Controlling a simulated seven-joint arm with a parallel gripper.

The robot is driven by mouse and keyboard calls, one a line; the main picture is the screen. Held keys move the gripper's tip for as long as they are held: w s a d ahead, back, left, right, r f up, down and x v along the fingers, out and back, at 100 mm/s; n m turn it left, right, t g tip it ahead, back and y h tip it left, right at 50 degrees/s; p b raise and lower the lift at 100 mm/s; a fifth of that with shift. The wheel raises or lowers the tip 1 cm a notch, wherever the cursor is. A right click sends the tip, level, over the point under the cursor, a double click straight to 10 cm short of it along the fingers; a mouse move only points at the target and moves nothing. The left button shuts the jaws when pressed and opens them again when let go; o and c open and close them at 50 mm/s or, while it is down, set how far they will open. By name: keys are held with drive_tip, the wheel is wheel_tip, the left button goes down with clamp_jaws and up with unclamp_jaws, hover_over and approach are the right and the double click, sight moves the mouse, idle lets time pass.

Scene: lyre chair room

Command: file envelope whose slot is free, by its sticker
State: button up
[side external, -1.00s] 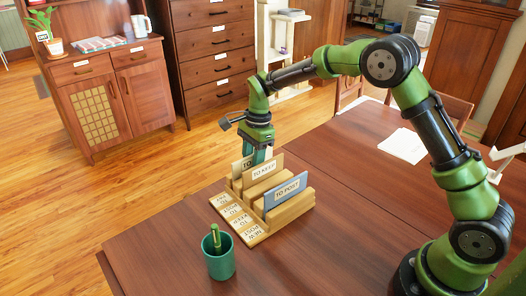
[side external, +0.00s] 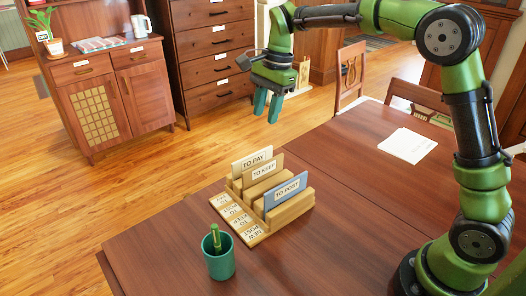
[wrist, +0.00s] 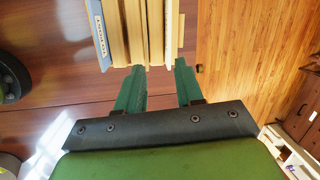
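The wooden letter sorter (side external: 290,213) stands on the table with label plates along its front edge. A cream envelope with a "TO PAY" sticker (side external: 252,157) stands in the rear slot. A tan envelope with a "TO KEEP" sticker (side external: 265,169) stands in front of it. A blue envelope with a "TO POST" sticker (side external: 287,190) stands nearer the front; its edge shows in the wrist view (wrist: 98,28). My gripper (side external: 267,118) is above and behind the sorter, clear of it, with its green fingers apart and nothing between them.
A green cup (side external: 220,262) with a green pen stands in front of the sorter. White papers (side external: 408,145) lie on the table at right. The table between sorter and papers is clear. Chairs (side external: 349,75) stand at the far side.

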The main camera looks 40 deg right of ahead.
drive_tip(key=s+r+n+t, duration=0.2)
drive_tip(key=s+r+n, duration=0.1)
drive_tip(key=s, duration=0.4)
drive_tip(key=s+r+n+t, duration=0.1)
drive_tip(key=s+r+n, duration=0.25)
drive_tip(key=s, duration=0.35)
drive_tip(key=s+f+n+t, duration=0.3)
drive_tip(key=s+f+n, duration=0.2)
drive_tip(key=s, duration=0.5)
drive_tip(key=shift+d+n, duration=0.4)
drive_tip(key=shift+n, duration=0.25)
